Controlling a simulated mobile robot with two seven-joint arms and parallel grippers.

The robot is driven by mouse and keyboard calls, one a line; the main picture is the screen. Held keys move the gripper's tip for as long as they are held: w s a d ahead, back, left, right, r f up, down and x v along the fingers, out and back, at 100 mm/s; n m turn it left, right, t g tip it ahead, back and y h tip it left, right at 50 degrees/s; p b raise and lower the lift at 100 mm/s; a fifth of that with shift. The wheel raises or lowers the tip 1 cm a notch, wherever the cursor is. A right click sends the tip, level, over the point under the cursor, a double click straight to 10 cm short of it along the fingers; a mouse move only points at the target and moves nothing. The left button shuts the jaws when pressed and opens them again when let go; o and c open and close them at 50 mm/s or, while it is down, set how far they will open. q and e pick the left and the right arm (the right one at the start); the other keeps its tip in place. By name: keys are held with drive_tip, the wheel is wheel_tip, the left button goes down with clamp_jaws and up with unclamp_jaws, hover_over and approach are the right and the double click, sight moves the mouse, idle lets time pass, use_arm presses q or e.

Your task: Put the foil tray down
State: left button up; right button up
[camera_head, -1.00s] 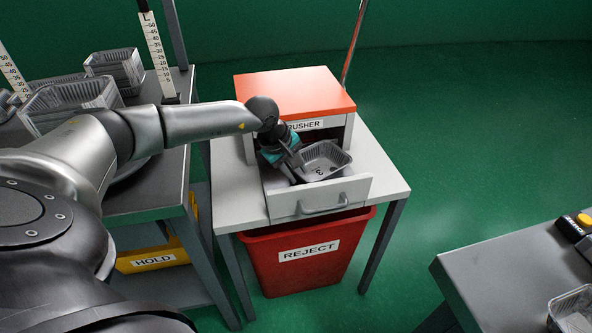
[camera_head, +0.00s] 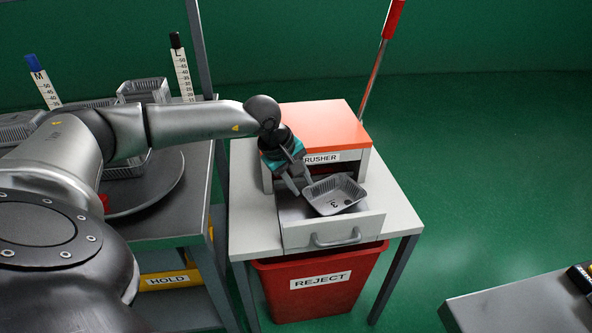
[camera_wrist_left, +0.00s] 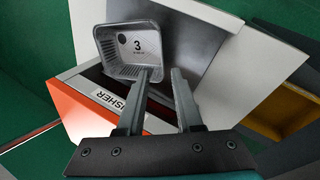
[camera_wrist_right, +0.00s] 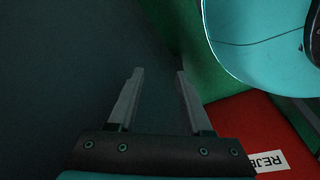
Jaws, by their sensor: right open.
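The foil tray (camera_head: 335,193), grey with a "3" on its floor, sits upright in the pulled-out crusher drawer (camera_head: 333,233). The left wrist view shows the tray (camera_wrist_left: 133,48) just beyond my fingertips. My left gripper (camera_head: 299,184) is open at the tray's left side, its fingers apart with nothing clamped between them. In the left wrist view, one finger of the left gripper (camera_wrist_left: 165,72) overlaps the tray's near corner; I cannot tell whether it touches. My right gripper (camera_wrist_right: 160,72) is open and empty, seen only in its wrist view.
The crusher (camera_head: 318,127) has an orange top and a red-handled lever (camera_head: 393,18). The red REJECT bin (camera_head: 318,287) stands below. Another table (camera_head: 520,305) is at lower right.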

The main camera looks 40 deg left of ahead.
use_arm(q)
drive_tip(key=shift+v, duration=1.35)
drive_tip(key=shift+c, duration=0.2)
